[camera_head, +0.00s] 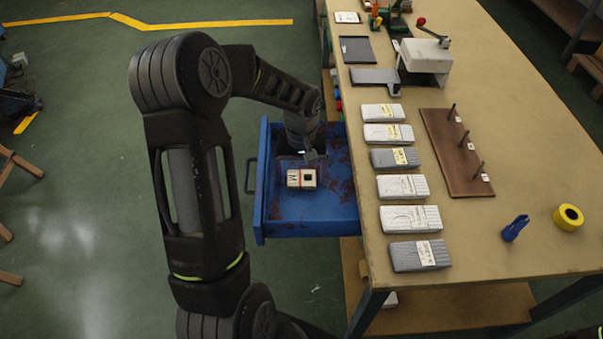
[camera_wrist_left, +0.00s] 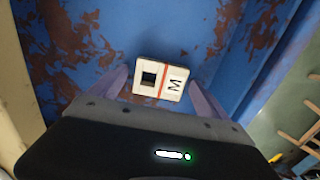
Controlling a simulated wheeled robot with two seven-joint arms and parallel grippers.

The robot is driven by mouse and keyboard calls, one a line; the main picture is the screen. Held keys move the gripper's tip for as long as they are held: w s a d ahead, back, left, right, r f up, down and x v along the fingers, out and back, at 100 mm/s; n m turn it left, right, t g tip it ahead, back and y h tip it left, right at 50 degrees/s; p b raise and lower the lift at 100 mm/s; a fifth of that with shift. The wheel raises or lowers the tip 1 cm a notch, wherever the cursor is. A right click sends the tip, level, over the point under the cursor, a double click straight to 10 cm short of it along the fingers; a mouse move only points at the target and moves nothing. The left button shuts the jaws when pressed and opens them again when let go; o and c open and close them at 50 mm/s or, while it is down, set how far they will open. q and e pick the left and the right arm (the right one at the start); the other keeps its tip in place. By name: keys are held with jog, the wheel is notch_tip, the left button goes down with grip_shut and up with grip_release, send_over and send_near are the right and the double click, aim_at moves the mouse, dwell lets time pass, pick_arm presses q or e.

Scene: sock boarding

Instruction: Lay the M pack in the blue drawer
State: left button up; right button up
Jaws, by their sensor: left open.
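The M pack (camera_head: 301,179) is a small cream block with a red band, a black square and a letter M. It appears to lie flat on the floor of the open blue drawer (camera_head: 262,190), and its M face is up. In the left wrist view the pack (camera_wrist_left: 161,79) shows between the two fingers, with the rust-stained drawer floor (camera_wrist_left: 110,65) around it. My left gripper (camera_head: 310,157) is inside the drawer, beside the pack in the head view. Its fingers (camera_wrist_left: 160,92) are apart, with visible gaps to the pack. My right gripper is out of view.
The workbench (camera_head: 520,150) stands right of the drawer. It bears a row of grey and white sock packs (camera_head: 403,187), a brown pegged board (camera_head: 455,150), a blue clip (camera_head: 515,228) and yellow tape (camera_head: 568,217). The drawer's near part is clear.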

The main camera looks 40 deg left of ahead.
aim_at(302, 178)
pick_arm(q)
notch_tip(302, 178, up, 12)
jog(key=shift+r+p, duration=0.15)
jog(key=shift+p, duration=0.25)
dwell(0.7)
